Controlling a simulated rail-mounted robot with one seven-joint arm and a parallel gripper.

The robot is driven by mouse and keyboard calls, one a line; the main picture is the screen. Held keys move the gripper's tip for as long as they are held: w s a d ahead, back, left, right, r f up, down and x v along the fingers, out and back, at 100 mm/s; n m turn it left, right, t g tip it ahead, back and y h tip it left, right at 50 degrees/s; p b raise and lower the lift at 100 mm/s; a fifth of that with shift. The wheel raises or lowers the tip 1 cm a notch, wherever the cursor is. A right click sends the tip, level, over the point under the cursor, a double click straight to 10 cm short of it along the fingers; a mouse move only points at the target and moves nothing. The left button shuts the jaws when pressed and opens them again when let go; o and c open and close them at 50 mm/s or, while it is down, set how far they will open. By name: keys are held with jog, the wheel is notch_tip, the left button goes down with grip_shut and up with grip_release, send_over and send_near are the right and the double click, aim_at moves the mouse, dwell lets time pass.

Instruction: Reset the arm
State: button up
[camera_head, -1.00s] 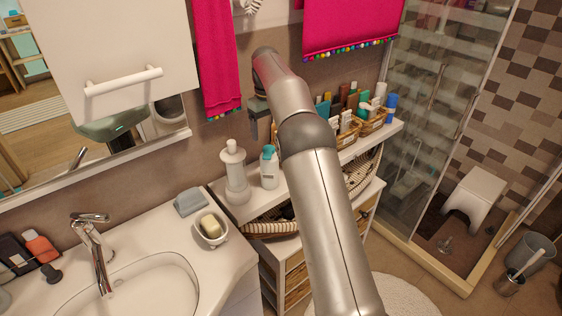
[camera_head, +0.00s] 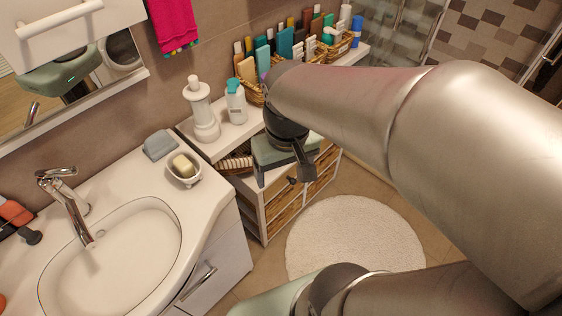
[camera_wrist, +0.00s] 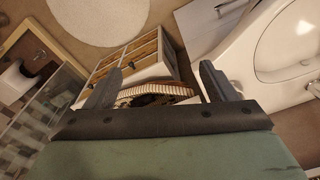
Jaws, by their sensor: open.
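My gripper (camera_head: 284,180) is in front of the white shelf unit, with its fingers pointing down toward the floor side. In the wrist view both fingers (camera_wrist: 162,68) are spread apart with nothing between them. My arm comes in from the right of the head view and hides part of the room. The white unit with wicker drawers (camera_head: 268,222) stands below and behind the gripper. Its drawer fronts (camera_wrist: 127,55) and a striped basket (camera_wrist: 155,91) show beyond the fingers in the wrist view.
A washbasin (camera_head: 120,245) with a tap (camera_head: 68,200) and soap dish (camera_head: 184,172) is at left. A white dispenser (camera_head: 201,110), a bottle (camera_head: 236,103) and baskets of toiletries (camera_head: 336,50) stand on the shelf. A round white rug (camera_head: 355,235) lies on open floor.

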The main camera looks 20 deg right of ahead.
jog(key=shift+s+f, duration=0.55)
jog(key=shift+s, duration=0.3)
jog(key=shift+s+f, duration=0.5)
jog(key=shift+s, duration=0.35)
